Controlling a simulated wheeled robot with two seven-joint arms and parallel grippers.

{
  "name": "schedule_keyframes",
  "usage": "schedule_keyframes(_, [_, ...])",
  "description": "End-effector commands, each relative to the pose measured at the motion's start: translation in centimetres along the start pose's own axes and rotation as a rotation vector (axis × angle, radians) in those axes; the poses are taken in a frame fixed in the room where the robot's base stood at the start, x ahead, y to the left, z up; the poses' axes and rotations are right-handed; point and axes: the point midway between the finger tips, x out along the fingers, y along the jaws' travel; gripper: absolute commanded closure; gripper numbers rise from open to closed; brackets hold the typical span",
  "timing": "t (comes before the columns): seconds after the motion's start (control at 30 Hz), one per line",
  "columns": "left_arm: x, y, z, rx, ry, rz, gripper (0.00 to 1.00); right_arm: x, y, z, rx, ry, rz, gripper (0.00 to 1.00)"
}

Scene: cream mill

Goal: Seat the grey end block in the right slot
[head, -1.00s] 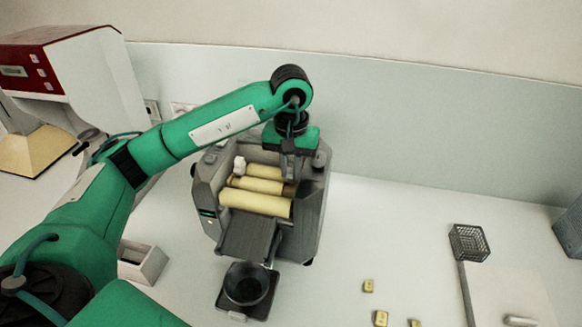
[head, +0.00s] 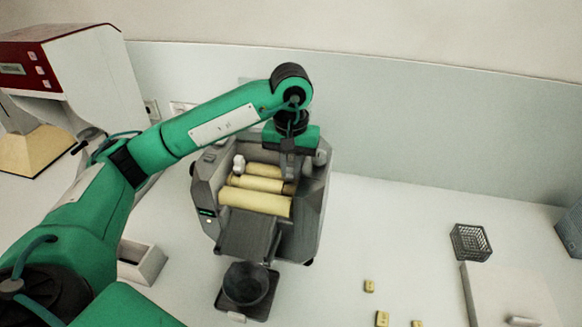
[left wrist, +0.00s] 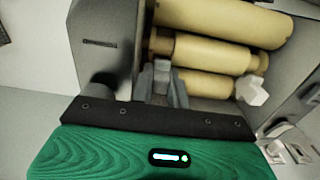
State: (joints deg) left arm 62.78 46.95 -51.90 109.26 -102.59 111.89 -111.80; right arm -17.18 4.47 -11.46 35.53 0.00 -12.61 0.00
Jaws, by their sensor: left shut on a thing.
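The mill (head: 312,215) has several cream rollers (head: 255,203) lying across its open top. My left gripper (head: 288,176) points down at the right end of the rollers, beside the right side wall. In the left wrist view its fingers (left wrist: 163,88) are shut on the grey end block (left wrist: 162,70), which is mostly hidden between them. The block is at the roller ends; I cannot tell whether it touches the slot. The right slot is hidden by the gripper. A white end block (head: 239,162) sits at the left end of the rollers. My right gripper is out of view.
A dark bowl (head: 246,283) stands before the mill's feed tray (head: 247,235). A pale open box (head: 142,262) is at the left. Several small yellow blocks (head: 382,318) and a wire basket (head: 470,242) are at the right. The bench between mill and basket is clear.

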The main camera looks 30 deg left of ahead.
Motion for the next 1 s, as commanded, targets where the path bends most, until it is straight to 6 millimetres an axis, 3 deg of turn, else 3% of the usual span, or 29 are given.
schedule_keyframes(0.9, [0.26,0.00,0.00,0.000,0.000,0.000,1.00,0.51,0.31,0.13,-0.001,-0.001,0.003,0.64])
schedule_keyframes(0.93, [0.24,0.00,0.00,0.000,0.000,0.000,0.82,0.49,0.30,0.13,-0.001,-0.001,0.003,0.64])
schedule_keyframes(1.0, [0.20,0.00,0.00,0.000,0.000,0.000,0.68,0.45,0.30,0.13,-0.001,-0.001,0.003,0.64])
